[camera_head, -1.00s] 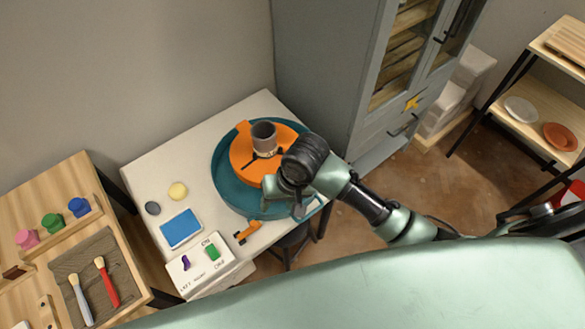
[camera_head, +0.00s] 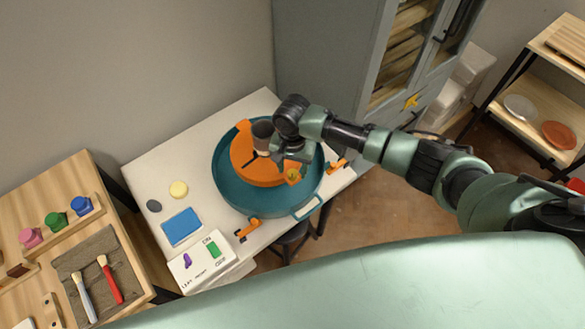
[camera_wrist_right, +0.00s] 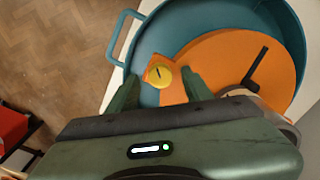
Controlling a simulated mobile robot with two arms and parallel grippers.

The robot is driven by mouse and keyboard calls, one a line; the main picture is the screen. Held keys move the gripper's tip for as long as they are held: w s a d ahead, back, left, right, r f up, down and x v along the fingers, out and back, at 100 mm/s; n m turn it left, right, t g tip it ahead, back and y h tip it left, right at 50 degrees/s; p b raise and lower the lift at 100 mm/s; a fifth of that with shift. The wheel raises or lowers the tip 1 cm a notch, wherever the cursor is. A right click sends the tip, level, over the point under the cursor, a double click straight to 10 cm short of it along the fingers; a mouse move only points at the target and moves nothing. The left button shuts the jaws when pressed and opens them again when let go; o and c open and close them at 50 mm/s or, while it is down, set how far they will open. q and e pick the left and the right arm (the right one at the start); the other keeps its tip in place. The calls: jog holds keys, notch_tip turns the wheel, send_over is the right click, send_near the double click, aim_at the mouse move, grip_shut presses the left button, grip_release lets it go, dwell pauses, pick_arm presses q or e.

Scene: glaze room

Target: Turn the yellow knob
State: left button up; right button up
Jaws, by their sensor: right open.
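The yellow knob (camera_wrist_right: 159,76) shows in the right wrist view as a round cap with a dark line across it. It sits on an orange tab at the edge of the orange disc (camera_wrist_right: 222,62), inside the blue basin (camera_wrist_right: 165,30). In the head view the knob (camera_head: 292,175) is small and partly hidden by my right gripper (camera_head: 288,163). In the wrist view my right gripper (camera_wrist_right: 158,80) is open, with its fingertips on either side of the knob. I cannot tell whether they touch it. My left gripper is not in view.
A dark grey cup (camera_head: 263,133) stands on the orange disc beside my gripper. A grey cabinet (camera_head: 325,60) stands behind.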

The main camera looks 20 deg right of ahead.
jog(key=shift+f, duration=0.65)
grip_shut()
jog(key=shift+r, duration=0.1)
